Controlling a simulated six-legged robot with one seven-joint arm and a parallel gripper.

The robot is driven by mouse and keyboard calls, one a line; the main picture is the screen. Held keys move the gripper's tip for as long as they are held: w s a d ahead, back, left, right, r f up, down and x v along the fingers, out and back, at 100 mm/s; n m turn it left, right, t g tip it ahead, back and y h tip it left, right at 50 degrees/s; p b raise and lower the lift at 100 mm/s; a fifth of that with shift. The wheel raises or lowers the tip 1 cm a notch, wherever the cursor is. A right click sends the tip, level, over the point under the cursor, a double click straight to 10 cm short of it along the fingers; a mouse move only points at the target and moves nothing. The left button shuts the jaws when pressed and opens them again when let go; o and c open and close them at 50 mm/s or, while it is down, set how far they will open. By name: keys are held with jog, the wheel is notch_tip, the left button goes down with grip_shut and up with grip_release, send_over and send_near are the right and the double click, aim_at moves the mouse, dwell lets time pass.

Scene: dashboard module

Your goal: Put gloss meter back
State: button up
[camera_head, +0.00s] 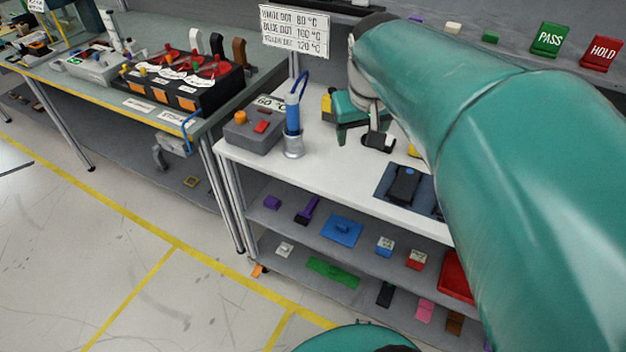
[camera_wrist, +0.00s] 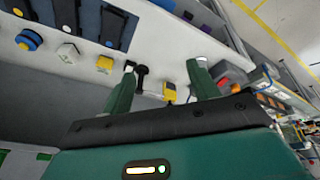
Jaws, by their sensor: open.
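My gripper (camera_head: 362,134) is open above the white bench top (camera_head: 330,173); its two fingers also show in the wrist view (camera_wrist: 161,68). A small black object (camera_wrist: 140,76) lies between the fingers, near the left fingertip, with no clear grip on it. A flat black device (camera_head: 404,185) rests in a dark blue tray (camera_head: 384,194) at the bench's front edge. It may be the gloss meter, but I cannot tell for certain. The tray also shows at the wrist view's top left, with dark items in it. My arm hides much of the bench's right side.
A grey box (camera_head: 254,133) with an orange knob and a metal cup (camera_head: 293,148) holding a blue-handled tool stand left of my gripper. Lower shelves hold several small coloured items.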

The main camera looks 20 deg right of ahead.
jog(key=s+a+f+n+t+y, duration=0.1)
jog(key=s+a+f+t, duration=0.1)
jog(key=s+a, duration=0.8)
jog(key=shift+s+a+f+n+y, duration=0.3)
jog(key=shift+a+f+n+y, duration=0.1)
jog(key=shift+a+f, duration=0.5)
jog(key=shift+s, duration=0.15)
